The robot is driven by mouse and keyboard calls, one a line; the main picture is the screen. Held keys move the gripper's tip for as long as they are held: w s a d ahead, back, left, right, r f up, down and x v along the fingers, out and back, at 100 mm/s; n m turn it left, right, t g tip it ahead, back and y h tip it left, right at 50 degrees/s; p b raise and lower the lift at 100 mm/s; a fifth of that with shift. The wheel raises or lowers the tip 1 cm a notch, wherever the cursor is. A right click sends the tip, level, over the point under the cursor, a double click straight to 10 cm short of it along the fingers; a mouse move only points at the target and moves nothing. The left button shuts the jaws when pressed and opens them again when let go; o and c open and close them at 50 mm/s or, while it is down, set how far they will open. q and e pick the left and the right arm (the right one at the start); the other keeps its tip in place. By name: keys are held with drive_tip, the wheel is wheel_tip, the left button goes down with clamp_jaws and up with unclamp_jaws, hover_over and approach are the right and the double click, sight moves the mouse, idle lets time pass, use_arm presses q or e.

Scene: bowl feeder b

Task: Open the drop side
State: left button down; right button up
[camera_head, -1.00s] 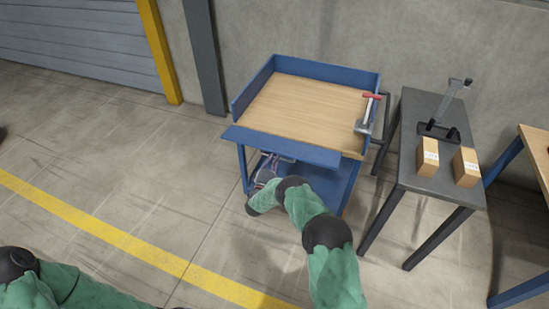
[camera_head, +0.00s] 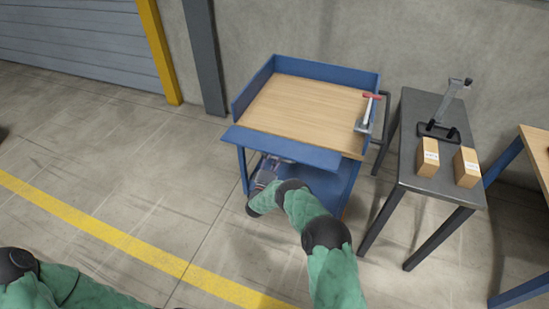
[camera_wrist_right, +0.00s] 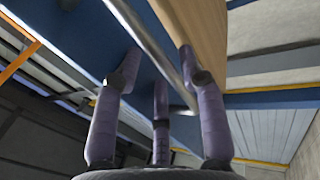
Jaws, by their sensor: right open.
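The blue cart (camera_head: 238,105) has a wooden top (camera_head: 300,108) with raised blue sides at the left, back and right. The drop side (camera_head: 280,147) is a blue panel along the near edge; it leans outward and down from the top, not upright. My right gripper (camera_head: 270,168) is under this panel, partly hidden by it. In the right wrist view the gripper (camera_wrist_right: 158,72) is open, its fingers apart below the blue panel (camera_wrist_right: 95,35). A metal bar (camera_wrist_right: 168,38) runs close past the fingers; contact cannot be told. My left gripper is out of view.
A red-handled tool (camera_head: 367,112) lies at the cart top's right side. A dark side table (camera_head: 425,185) with two cartons (camera_head: 428,157) and a clamp-like stand (camera_head: 445,110) is to the right. The floor at the left is clear.

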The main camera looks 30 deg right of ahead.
drive_tip(key=v, duration=1.2)
drive_tip(key=shift+c, duration=0.3)
